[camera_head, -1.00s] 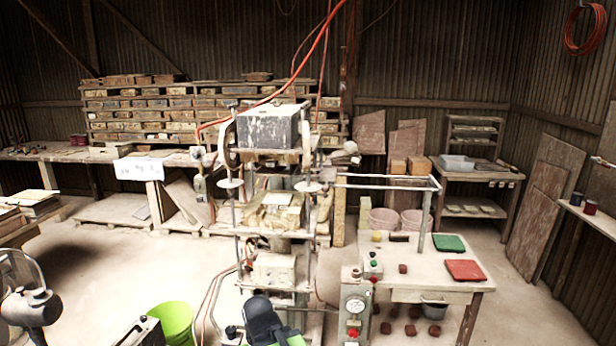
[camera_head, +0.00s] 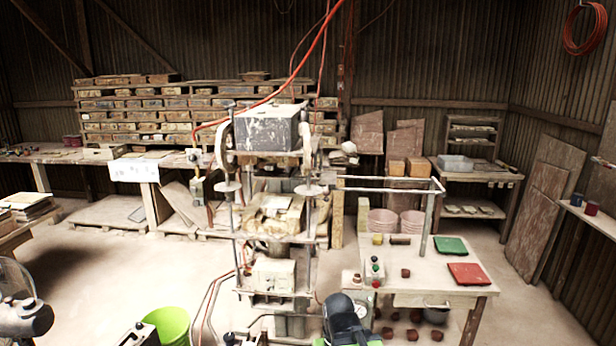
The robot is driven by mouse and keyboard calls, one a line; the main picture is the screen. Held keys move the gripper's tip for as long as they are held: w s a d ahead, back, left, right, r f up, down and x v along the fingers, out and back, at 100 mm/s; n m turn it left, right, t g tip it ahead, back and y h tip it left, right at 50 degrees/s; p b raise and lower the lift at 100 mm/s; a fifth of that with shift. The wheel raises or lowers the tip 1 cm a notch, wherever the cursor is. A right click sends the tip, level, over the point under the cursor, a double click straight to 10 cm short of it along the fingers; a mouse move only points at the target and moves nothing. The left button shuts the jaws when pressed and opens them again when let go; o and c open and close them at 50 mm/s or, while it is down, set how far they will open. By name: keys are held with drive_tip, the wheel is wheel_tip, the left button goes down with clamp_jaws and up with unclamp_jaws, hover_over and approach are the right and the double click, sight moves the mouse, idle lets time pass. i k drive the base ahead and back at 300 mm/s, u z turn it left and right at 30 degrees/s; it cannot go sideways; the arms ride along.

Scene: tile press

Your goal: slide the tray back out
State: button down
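The press (camera_head: 268,130) stands left of centre, with a grey box-like head on top and upright rods. At its middle level lies a stack of pale, worn plates or blocks (camera_head: 272,212). I cannot make out the tray there for certain. A dark rounded part of my arm with green below it (camera_head: 350,318) shows at the bottom edge, in front of the press and right of its foot. No gripper fingers show, and nothing of mine visibly touches the press.
A worktable (camera_head: 415,275) stands right of the press, with a green plate (camera_head: 450,246), a red plate (camera_head: 467,273) and a metal frame. A green bucket (camera_head: 168,325) and a fan (camera_head: 22,305) are at lower left.

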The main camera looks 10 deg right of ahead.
sight(329, 178)
drive_tip(key=u, duration=0.1)
drive_tip(key=i, duration=1)
drive_tip(key=u, duration=1.6)
drive_tip(key=k, duration=0.15)
drive_tip(key=u, duration=0.2)
